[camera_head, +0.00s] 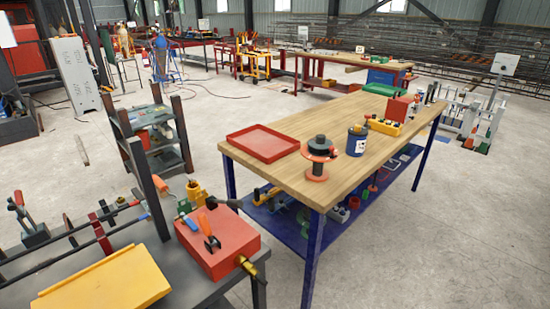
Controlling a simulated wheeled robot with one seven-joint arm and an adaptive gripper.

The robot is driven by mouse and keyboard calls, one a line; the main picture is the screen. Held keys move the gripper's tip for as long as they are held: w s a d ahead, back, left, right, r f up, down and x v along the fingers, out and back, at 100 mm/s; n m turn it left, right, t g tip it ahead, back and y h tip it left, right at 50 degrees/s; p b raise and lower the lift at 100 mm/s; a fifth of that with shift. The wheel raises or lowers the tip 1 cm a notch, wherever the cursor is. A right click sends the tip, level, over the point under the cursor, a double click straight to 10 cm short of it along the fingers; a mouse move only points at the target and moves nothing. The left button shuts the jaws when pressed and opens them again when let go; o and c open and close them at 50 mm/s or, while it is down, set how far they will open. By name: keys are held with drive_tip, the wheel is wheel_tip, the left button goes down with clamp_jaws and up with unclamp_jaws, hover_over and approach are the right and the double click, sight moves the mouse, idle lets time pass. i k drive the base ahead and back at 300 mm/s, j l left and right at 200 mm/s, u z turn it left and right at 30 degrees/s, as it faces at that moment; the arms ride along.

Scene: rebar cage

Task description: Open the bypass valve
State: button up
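I cannot make out for certain which thing is the bypass valve. The nearest candidate is a red box (218,245) on the dark bench at the lower left. An orange lever-like handle (207,228) stands up on top of it. A small yellow fitting (247,265) sticks out at its right front side. A yellow cylindrical part (195,192) and a black-handled piece (224,203) are just behind the box. Whether any of these is open or closed cannot be told. My gripper is not in view.
The dark bench also holds a yellow plate (105,283) and long dark bars with clamps. A wooden-topped blue table (292,172) carries a red tray (264,142), an orange spool (318,160) and a blue can (357,141). A dark shelf rack (133,160) stands behind.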

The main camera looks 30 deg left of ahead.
sight(189, 222)
drive_tip(key=u, duration=1.55)
drive_tip(key=i+l+u, duration=0.1)
drive_tip(key=i, duration=0.25)
drive_tip(key=i+l+u, duration=0.1)
drive_tip(key=i+l, duration=0.25)
